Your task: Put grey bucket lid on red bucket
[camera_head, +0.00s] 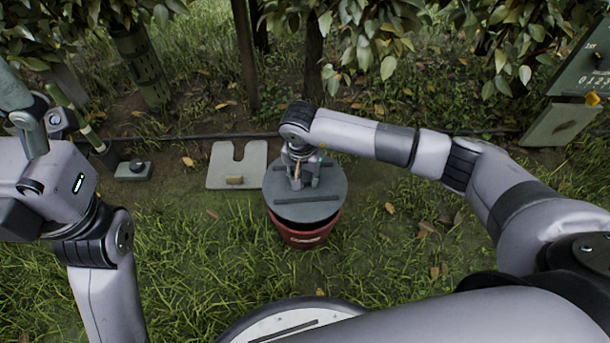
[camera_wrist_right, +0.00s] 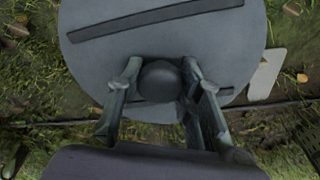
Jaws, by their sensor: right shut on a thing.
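The grey bucket lid (camera_head: 325,190) is a round disc with raised bars and a dark knob (camera_wrist_right: 160,82). It lies over the red bucket (camera_head: 303,231) in the head view, covering most of its opening. A dark gap shows between the lid's front edge and the bucket rim, so the lid looks raised or tilted there; contact at the back is hidden. My right gripper (camera_head: 303,181) is shut on the lid's knob, its fingers on either side in the right wrist view (camera_wrist_right: 161,82). My left gripper (camera_head: 22,112) is partly cut off at the left edge; its opening is unclear.
A pale notched board (camera_head: 236,160) lies left of the bucket. A small grey block with a dark knob (camera_head: 134,169) sits farther left. Tree trunks (camera_head: 313,62) and leafy branches stand behind. A dark sign board (camera_head: 585,65) stands at the far right. Grass surrounds the bucket.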

